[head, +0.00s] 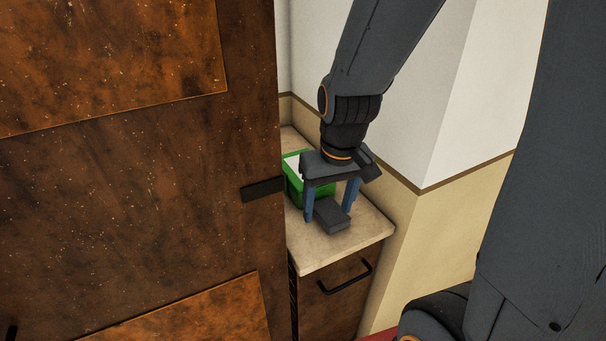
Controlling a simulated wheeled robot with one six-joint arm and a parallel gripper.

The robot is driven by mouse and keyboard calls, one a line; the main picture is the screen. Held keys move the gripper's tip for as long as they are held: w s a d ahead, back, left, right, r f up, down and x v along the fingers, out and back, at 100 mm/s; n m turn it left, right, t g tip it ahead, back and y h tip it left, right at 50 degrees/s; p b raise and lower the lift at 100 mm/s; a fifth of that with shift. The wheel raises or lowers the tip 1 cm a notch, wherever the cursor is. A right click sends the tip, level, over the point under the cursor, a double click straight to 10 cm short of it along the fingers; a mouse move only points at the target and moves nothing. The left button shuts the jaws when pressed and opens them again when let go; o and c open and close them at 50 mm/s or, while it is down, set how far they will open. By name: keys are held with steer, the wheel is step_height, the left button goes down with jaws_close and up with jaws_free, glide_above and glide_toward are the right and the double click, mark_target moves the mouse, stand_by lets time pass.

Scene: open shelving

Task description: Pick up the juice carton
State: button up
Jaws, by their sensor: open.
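A green box-shaped thing with a white top or inside (293,190) stands on the small counter, partly hidden behind my gripper. It may be the juice carton, but no label shows and I cannot tell for sure. My gripper (328,216) points down over the counter with its two blue fingers apart. A small dark grey block (334,220) shows between and just in front of the fingers, low at the counter top. I cannot tell whether the fingers touch it. The green thing is behind and left of the fingers.
The pale counter top (318,254) is narrow, with a brown drawer (340,290) and black handle below. A large brown cabinet front (130,180) with a dark handle (262,189) closes off the left. A wall (425,150) bounds the right. The counter's front edge is bare.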

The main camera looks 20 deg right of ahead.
steer(key=o, duration=0.9)
steer(key=w+r+t, duration=0.1)
steer(key=w, duration=0.4)
steer(key=w+d+r+n+t, duration=0.1)
steer(key=w+r, duration=0.1)
steer(key=w, duration=0.3)
steer(key=w+r, duration=0.1)
steer(key=w, duration=0.4)
steer(key=shift+w+d+r+n+t+y, duration=0.1)
steer(key=shift+d+r+n+t+y, duration=0.05)
steer(key=shift+r+n+t+y, duration=0.2)
steer(key=x, duration=0.5)
steer(key=shift+w+f+p, duration=0.15)
steer(key=shift+w+p, duration=0.15)
steer(key=shift+p, duration=0.1)
steer(key=shift+x, duration=3.1)
